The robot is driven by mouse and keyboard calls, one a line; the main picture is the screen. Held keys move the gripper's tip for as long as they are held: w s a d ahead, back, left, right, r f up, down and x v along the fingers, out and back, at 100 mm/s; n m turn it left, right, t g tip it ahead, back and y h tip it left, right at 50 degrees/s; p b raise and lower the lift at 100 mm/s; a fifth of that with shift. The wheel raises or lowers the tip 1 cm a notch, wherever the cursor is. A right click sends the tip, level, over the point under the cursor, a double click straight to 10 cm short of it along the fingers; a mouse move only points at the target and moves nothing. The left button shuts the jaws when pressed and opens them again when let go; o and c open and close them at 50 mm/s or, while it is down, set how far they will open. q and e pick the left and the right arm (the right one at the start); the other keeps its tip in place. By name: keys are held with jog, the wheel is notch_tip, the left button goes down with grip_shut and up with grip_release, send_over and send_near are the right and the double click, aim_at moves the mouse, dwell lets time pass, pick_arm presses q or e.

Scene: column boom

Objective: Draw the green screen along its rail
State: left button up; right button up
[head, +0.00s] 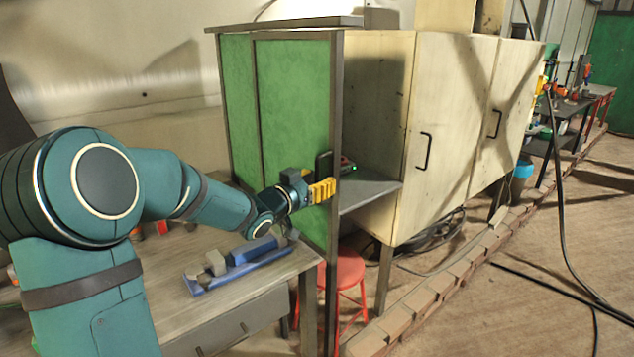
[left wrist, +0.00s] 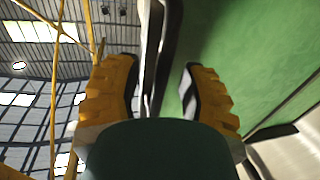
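The green screen (head: 292,100) is an upright panel in a dark metal frame, at the left end of a pale cabinet. My left gripper (head: 321,190) is at the screen's right edge, low on the panel, beside a dark upright piece (head: 323,164). In the left wrist view, the yellow fingers of my left gripper (left wrist: 160,80) stand apart. A grey and black upright bar (left wrist: 150,55) shows between them, and the green screen (left wrist: 250,50) fills the right side. I cannot tell whether the fingers touch the bar. My right gripper is in neither view.
A workbench (head: 200,305) with a blue tool (head: 240,262) on it stands below my left arm. A dark post (head: 333,250) and a red stool (head: 348,268) stand near its right end. The cabinet (head: 440,130) has closed doors. Cables lie on the floor at right.

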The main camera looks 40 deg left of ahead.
pick_arm(q)
jog(key=s+a, duration=0.1)
jog(key=s, duration=1.1)
dwell(0.5)
